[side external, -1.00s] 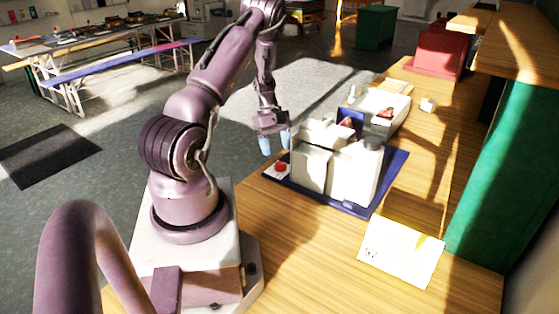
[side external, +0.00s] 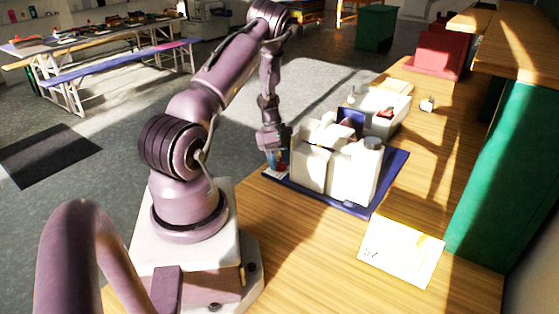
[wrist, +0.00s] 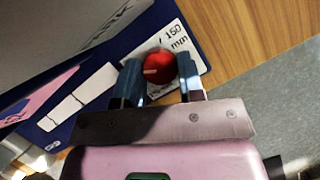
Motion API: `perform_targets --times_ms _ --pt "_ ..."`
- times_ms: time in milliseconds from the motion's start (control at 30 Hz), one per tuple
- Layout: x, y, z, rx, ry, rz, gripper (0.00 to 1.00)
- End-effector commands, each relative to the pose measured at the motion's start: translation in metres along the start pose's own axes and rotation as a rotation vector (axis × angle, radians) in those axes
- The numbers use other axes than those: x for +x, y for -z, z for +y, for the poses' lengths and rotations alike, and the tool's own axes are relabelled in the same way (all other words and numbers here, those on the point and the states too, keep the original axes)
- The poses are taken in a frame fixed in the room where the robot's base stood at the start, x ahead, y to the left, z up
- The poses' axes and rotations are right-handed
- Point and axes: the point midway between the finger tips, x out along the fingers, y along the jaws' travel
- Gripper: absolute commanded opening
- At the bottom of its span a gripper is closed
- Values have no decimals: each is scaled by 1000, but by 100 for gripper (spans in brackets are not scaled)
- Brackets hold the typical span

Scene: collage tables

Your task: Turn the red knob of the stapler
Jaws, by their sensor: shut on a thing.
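The red knob (wrist: 160,66) sits on a white plate (wrist: 183,38) marked "150 mm" in the wrist view. My gripper (wrist: 161,72) has one finger on each side of the knob and is shut on it. In the side view my gripper (side external: 276,158) points down at the left corner of the stapler, and the knob is mostly hidden by the fingers. The stapler (side external: 341,172) is a white blocky machine on a dark blue base (side external: 392,179).
A white card (side external: 401,252) lies on the wooden table (side external: 290,230) in front of the machine. A white tray (side external: 385,102) stands behind it, and a red box (side external: 437,52) farther back. A green cabinet (side external: 505,165) bounds the right side. The table's front is mostly clear.

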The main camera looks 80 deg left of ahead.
Motion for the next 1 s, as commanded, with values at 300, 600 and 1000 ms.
perform_targets --times_ms 300,600,1000 --pt "-1 0 1 77 31 0 12" --pt "-1 0 2 281 116 0 12" --pt "-1 -1 4 538 223 0 12"
